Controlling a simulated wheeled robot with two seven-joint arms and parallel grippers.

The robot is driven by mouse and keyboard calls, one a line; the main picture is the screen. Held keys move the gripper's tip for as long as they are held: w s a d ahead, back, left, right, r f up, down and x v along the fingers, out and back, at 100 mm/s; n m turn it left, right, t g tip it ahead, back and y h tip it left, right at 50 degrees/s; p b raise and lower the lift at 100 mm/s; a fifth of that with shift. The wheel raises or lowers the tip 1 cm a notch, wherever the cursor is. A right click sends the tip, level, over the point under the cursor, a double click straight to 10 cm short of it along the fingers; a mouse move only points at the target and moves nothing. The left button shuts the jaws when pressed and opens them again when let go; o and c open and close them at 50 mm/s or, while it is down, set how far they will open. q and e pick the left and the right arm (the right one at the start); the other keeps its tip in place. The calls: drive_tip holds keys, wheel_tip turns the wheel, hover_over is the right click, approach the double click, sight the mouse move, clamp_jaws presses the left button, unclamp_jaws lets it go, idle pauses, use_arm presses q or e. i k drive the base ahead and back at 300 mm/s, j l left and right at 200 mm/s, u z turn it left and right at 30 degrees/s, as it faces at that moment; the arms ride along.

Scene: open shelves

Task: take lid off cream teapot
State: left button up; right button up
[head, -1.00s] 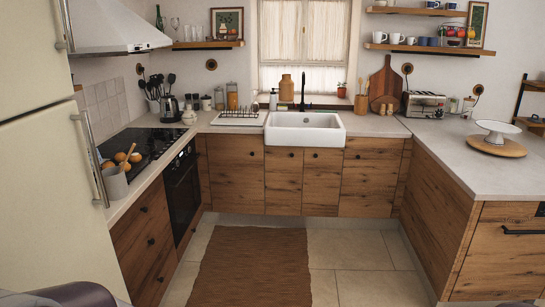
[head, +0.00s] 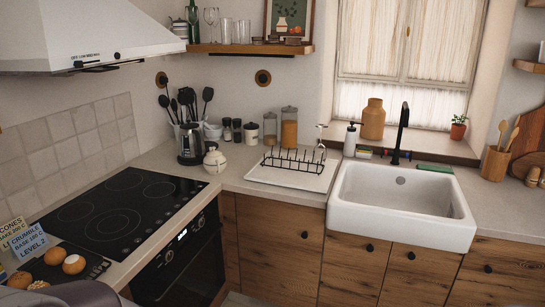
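A small round cream pot (head: 214,160), which looks like the cream teapot, stands upright on the counter in the left-middle of the head view. It is just right of the cooktop and in front of the kettle. A lid (head: 211,147) with a small knob appears to sit on top of it. Its handle and spout are too small to make out. A grey part of my arm shows at the bottom left edge. Neither gripper is in view.
The black cooktop (head: 115,208) lies left of the pot, with a tray of buns (head: 74,264) in front. A dark kettle (head: 190,145) stands close behind the pot. A dish rack (head: 294,163) and the white sink (head: 400,210) are to the right. The range hood (head: 95,35) overhangs the cooktop.

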sight(213, 152)
drive_tip(key=i+u, duration=0.25)
drive_tip(key=i, duration=0.25)
drive_tip(key=i+l+u, duration=0.25)
drive_tip(key=i, duration=0.25)
drive_tip(key=i+l+u, duration=0.25)
drive_tip(key=i, duration=0.25)
drive_tip(key=j, duration=0.1)
